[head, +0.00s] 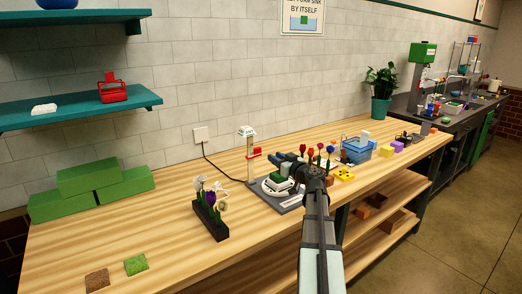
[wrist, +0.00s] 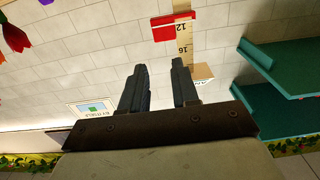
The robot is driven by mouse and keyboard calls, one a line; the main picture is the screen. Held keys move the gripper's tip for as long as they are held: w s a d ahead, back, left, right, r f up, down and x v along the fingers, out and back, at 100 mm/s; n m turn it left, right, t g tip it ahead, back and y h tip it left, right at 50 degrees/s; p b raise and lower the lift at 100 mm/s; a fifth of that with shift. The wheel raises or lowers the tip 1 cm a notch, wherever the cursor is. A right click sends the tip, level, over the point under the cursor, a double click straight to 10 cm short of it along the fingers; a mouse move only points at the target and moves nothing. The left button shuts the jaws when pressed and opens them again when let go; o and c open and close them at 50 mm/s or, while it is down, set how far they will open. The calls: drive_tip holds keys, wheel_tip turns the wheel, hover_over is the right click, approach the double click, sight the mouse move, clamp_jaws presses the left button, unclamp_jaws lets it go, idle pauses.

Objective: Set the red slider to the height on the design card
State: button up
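The red slider (head: 254,152) sits on an upright post with a scale (head: 250,170), on the wooden bench. In the wrist view the slider (wrist: 172,26) shows on the pale scale strip (wrist: 184,42), near the printed 12, with 16 also readable. My gripper (head: 275,157) is just right of the slider in the head view. In the wrist view my gripper (wrist: 159,66) has its two dark fingers apart with nothing between them. The slider is beyond the fingertips, and I see no contact. I cannot make out a design card.
A dark base (head: 286,203) with a green and white item stands by the post. A black holder (head: 211,222) with flowers is to the left. Red tulips (head: 309,152) stand close to my arm. A blue basket (head: 356,152) is farther right.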

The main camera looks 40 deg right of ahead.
sight(260, 148)
drive_tip(key=w, duration=1.1)
drive_tip(key=shift+c, duration=0.4)
clamp_jaws()
